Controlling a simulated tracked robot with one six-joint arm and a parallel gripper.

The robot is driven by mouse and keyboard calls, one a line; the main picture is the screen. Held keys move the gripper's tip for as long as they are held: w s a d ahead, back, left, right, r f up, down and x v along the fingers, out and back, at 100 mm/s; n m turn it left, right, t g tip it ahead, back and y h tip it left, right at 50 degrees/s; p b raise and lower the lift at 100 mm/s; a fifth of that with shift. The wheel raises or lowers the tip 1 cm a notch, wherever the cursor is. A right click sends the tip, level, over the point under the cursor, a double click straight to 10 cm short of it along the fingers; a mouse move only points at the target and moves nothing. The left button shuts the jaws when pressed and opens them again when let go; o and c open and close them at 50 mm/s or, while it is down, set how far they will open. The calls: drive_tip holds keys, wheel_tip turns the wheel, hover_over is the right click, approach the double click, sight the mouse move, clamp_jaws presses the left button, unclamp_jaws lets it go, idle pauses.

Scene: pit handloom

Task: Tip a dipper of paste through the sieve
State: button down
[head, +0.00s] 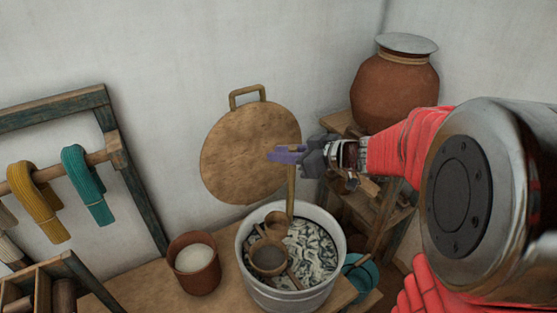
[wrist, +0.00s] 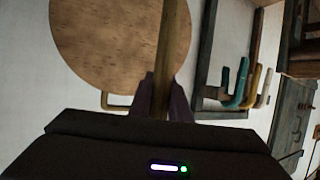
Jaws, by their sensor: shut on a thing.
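My gripper (head: 285,154) has purple fingers shut on the upright wooden handle of the dipper (head: 291,190). In the wrist view the handle runs up from between my fingers (wrist: 164,98). The dipper's small brown cup (head: 275,218) is low, at the back of the metal tub, just behind the sieve. The sieve (head: 268,258) is a round brown bowl with a dark mesh, over the tub (head: 290,300). The tub holds a grey-and-white mottled mass. I cannot tell whether cup and sieve touch, or what the cup holds. A brown pot (head: 195,281) of whitish stuff, perhaps paste, stands left of the tub.
A round wooden lid (head: 235,160) leans or hangs on the wall behind the tub. A clay jar (head: 394,90) stands on a wooden stand at right. A teal bowl (head: 363,272) sits right of the tub. A frame with yarn hanks (head: 86,185) is at left.

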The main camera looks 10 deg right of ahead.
drive_tip(key=shift+r, duration=1.2)
